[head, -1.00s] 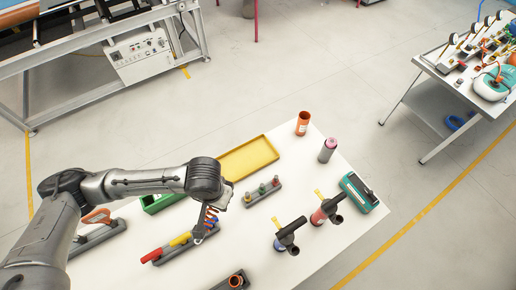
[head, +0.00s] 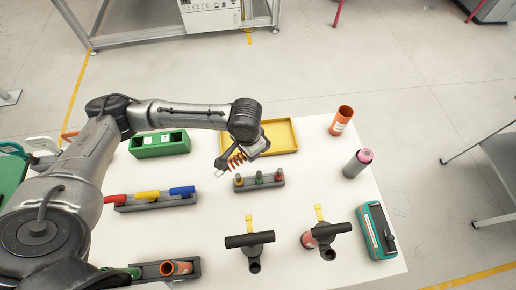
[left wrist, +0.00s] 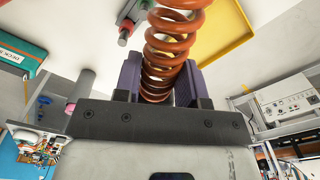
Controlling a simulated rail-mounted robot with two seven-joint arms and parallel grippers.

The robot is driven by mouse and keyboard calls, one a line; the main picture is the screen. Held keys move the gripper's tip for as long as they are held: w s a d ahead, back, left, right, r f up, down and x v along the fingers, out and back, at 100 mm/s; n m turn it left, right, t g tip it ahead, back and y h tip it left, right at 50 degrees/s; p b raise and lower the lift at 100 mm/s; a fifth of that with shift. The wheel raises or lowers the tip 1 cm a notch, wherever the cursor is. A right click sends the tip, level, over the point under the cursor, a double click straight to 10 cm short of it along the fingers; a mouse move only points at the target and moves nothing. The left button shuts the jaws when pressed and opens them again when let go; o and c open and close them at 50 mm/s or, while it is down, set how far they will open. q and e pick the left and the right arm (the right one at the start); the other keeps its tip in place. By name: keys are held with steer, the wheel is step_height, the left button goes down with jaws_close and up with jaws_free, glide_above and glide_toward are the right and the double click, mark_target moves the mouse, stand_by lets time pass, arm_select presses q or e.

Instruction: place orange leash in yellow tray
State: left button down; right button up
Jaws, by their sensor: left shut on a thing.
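The orange coiled leash (head: 237,159) is in my left gripper (head: 230,158), held above the white table just in front of the yellow tray. In the left wrist view the coil (left wrist: 168,50) stands between the two fingers, which are shut on it. The yellow tray (head: 283,136) lies at the back of the table, partly hidden behind my left wrist. Its visible part looks empty. It also shows in the left wrist view (left wrist: 226,58). My right gripper is not in view.
A green box (head: 160,146) stands left of the tray. A grey rack with small pegs (head: 259,181) sits in front of it. An orange cup (head: 341,121), a pink-topped cylinder (head: 357,163) and a teal box (head: 376,231) stand to the right. A rack with colored handles (head: 155,201) is at left.

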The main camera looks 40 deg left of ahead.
arm_select(q)
steer(key=shift+m, duration=0.9)
steer(key=w+a+f+b, duration=0.4)
steer(key=f+b, duration=0.1)
steer(key=f, duration=0.1)
steer(key=w+a+f+b, duration=0.4)
steer(key=w+f+b, duration=0.1)
steer(key=f, duration=0.2)
steer(key=w+a+f+b, duration=0.4)
steer(key=f+b, duration=0.2)
steer(key=shift+w+a+f, duration=0.2)
steer(key=shift+w+f, duration=0.1)
steer(key=shift+w, duration=0.1)
steer(key=shift+f+b, duration=0.7)
steer(key=shift+f, duration=1.25)
steer(key=shift+f, duration=0.15)
steer(key=c, duration=0.7)
jaws_free()
step_height(320, 180, up, 12)
steer(key=p, duration=0.3)
steer(key=shift+s+a, duration=0.15)
steer(key=shift+s, duration=0.15)
